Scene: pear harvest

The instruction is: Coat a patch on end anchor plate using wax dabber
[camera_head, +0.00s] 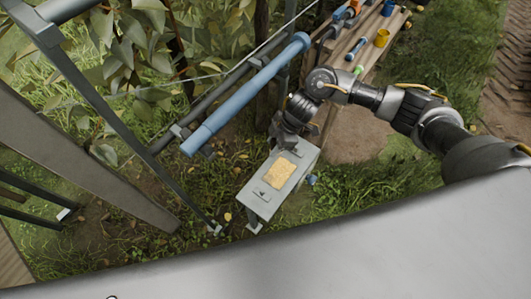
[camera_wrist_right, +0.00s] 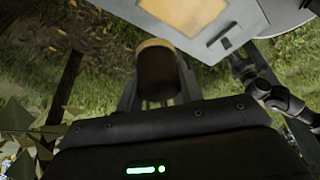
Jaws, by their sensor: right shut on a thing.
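The end anchor plate (camera_head: 256,196) is a pale grey slab on a post, with a yellow patch (camera_head: 279,172) on its top face. In the wrist view the plate (camera_wrist_right: 232,18) is at the top, with the patch (camera_wrist_right: 185,12) cut off by the frame edge. My right gripper (camera_head: 285,135) is at the plate's far end. In the wrist view my right gripper (camera_wrist_right: 158,88) is shut on the wax dabber (camera_wrist_right: 157,75), a dark cylinder with a tan end. The dabber's end is beside the plate's edge in that view; I cannot tell whether they touch. My left gripper is out of view.
A wooden bench (camera_head: 375,45) at the top right holds a yellow cup (camera_head: 382,38) and several tools. A blue tube (camera_head: 245,95) and metal rails run diagonally left of the plate. Leafy branches (camera_head: 130,35) hang at the upper left. Grass lies around the plate.

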